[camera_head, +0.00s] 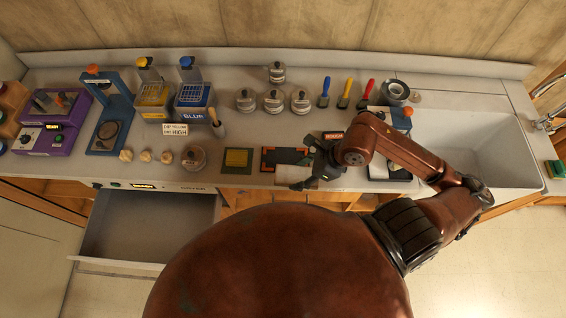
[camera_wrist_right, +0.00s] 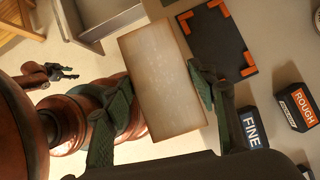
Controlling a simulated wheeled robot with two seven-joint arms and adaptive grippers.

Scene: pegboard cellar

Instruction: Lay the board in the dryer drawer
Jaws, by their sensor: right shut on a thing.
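My right gripper (camera_head: 312,172) is shut on a pale, flat, rectangular board. In the right wrist view the board (camera_wrist_right: 160,75) lies between the green fingers (camera_wrist_right: 165,110), gripped by its long edges. In the head view the board (camera_head: 292,176) is partly hidden by the gripper, over the counter's front edge. The dryer drawer (camera_head: 110,242) stands pulled out and looks empty, left of the gripper under the counter; its corner (camera_wrist_right: 85,38) shows in the right wrist view. What seems to be my left gripper (camera_wrist_right: 66,73) is small in that view, away from the board.
A dark mat with orange corners (camera_head: 268,160) lies just behind the board. A green square pad (camera_head: 238,160) is to its left. FINE (camera_wrist_right: 255,130) and ROUGH (camera_wrist_right: 298,108) blocks stand close to the right gripper. Jars, brushes and a sink (camera_head: 480,150) are farther off.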

